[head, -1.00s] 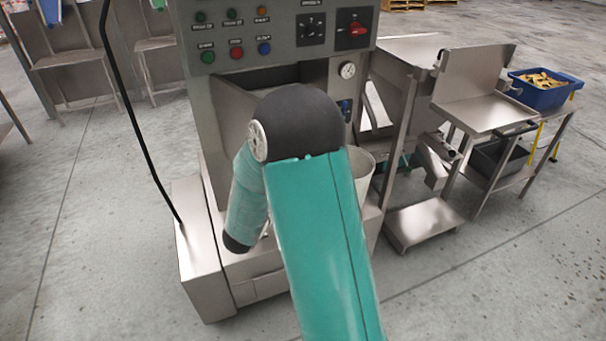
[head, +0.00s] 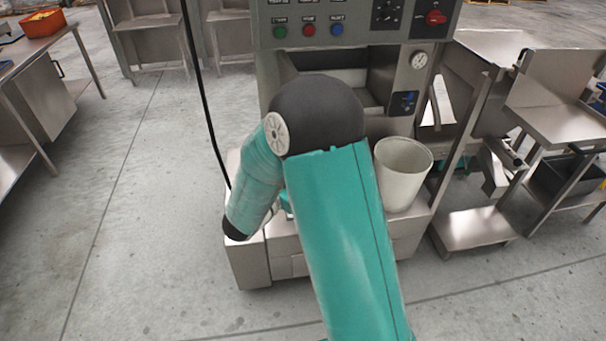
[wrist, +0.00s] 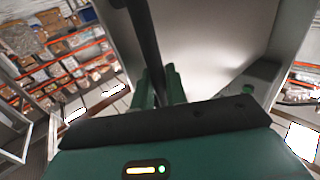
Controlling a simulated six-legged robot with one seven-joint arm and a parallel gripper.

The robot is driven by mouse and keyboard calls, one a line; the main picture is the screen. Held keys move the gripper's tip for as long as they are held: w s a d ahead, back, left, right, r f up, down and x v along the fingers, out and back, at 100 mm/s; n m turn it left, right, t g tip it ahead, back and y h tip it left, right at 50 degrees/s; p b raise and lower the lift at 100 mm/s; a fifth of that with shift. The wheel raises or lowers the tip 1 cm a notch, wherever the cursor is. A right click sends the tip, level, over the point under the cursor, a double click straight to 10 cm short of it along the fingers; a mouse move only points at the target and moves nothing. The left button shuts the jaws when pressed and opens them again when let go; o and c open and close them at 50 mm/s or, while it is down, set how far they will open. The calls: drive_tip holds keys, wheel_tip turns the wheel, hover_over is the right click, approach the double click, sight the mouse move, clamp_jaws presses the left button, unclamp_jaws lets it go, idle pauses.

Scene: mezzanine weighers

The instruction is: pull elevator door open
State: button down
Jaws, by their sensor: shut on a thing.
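In the wrist view my gripper (wrist: 160,86) has its two green fingers closed around a dark upright bar (wrist: 145,40). Beside the bar is a smooth grey metal panel (wrist: 215,40). I cannot tell for sure whether this panel is the elevator door. In the head view my bent teal arm covers the front of a grey metal machine (head: 385,60), and my gripper is hidden behind the arm. A thin black rod (head: 203,100) rises from the left of the machine's base. I cannot tell whether it is the bar in my gripper.
A pale bucket (head: 402,172) stands on the machine's base at the right. Steel stands (head: 480,225) are beyond it. A steel table (head: 35,90) with an orange bin (head: 43,22) is at the left. The concrete floor between is clear. Stocked shelves (wrist: 65,60) show in the wrist view.

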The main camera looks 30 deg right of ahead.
drive_tip(key=c, duration=1.5)
unclamp_jaws()
drive_tip(key=shift+w, duration=0.2)
drive_tip(key=shift+s, duration=0.15)
drive_tip(key=v, duration=1.4)
drive_tip(key=shift+d, duration=0.1)
